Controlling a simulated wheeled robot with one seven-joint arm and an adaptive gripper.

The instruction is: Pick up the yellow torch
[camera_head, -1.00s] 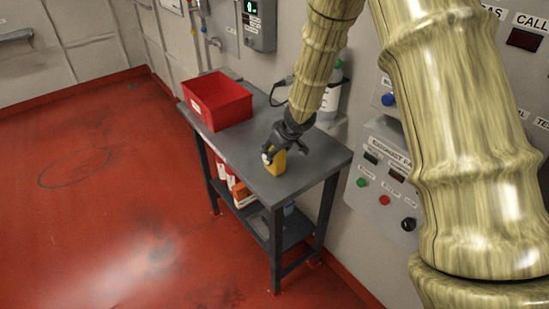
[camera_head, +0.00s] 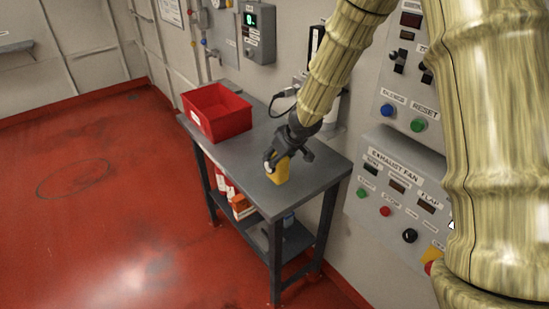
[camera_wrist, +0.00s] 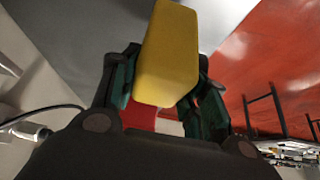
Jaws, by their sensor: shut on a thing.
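The yellow torch (camera_head: 278,172) is a blocky yellow body between the fingers of my gripper (camera_head: 281,158), over the grey table. In the wrist view the yellow torch (camera_wrist: 168,55) fills the space between the two dark fingers of my gripper (camera_wrist: 163,85). My gripper is shut on it. The torch is tilted in the head view, and its lower end is near the tabletop. I cannot tell whether it touches the table. Its upper end is partly hidden by the fingers.
A red bin (camera_head: 217,112) stands on the far left of the grey table (camera_head: 237,153). A white bottle and a cable are behind my gripper by the wall. A control panel (camera_head: 397,185) is on the wall at right. The table's front right corner is clear.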

